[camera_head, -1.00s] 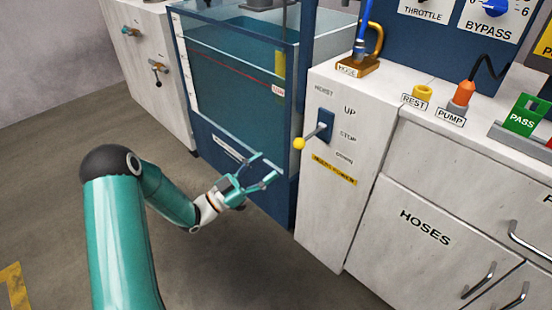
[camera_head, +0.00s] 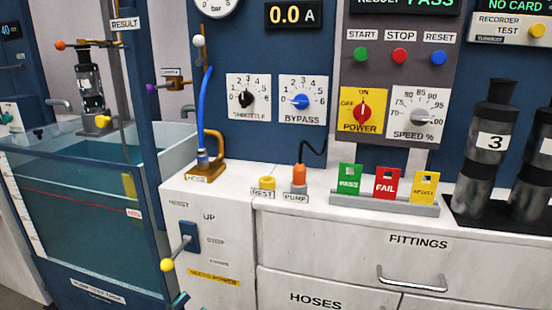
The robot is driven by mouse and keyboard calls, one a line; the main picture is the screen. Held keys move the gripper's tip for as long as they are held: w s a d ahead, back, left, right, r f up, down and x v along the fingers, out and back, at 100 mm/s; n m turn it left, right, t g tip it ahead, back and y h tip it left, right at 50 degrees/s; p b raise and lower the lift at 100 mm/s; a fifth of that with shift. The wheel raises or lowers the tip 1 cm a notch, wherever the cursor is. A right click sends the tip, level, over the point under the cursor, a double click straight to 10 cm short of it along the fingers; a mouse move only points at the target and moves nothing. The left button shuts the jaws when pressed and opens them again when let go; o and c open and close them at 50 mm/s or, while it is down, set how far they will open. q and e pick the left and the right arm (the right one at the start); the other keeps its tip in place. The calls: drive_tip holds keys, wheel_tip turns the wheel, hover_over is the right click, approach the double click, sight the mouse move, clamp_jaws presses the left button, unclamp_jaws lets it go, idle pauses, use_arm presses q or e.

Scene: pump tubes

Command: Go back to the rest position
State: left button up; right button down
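Only a small teal tip of my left gripper (camera_head: 180,300) shows at the bottom edge, below the yellow-knobbed hoist lever (camera_head: 180,252) and beside the lower corner of the tank. The rest of that gripper and its arm are out of the picture, so its opening is hidden. No held object shows. My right gripper is not in view.
A water tank (camera_head: 152,240) stands at the left, with a pump-like unit (camera_head: 90,80) above it. A white counter (camera_head: 310,208) carries a blue hose (camera_head: 204,110), an orange plug (camera_head: 299,176), PASS/FAIL cards (camera_head: 387,184) and dark cylinders (camera_head: 486,150). A control panel (camera_head: 400,85) rises behind.

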use_arm(q)
drive_tip(key=s+d+f+n+g+y, duration=0.25)
drive_tip(key=d+f, duration=0.25)
drive_tip(key=f, duration=0.3)
drive_tip(key=s+d+f+n+g+y, duration=0.1)
drive_tip(key=d+f+n+g+y, duration=0.3)
drive_tip(key=f, duration=0.5)
drive_tip(key=s+f+n+g+y, duration=0.15)
drive_tip(key=s+f+g, duration=0.4)
drive_tip(key=s, duration=0.55)
drive_tip(key=s+f+n+g+y, duration=0.1)
drive_tip(key=s+f+n+g, duration=0.1)
drive_tip(key=s+f+g, duration=0.6)
wheel_tip(320, 180, up, 31)
drive_tip(key=s+t+p, duration=0.1)
drive_tip(key=t+p, duration=0.2)
drive_tip(key=p, duration=2.6)
drive_tip(key=shift+s+a+r+m, duration=0.2)
drive_tip(key=shift+s+a+m, duration=0.1)
drive_tip(key=shift+s, duration=0.1)
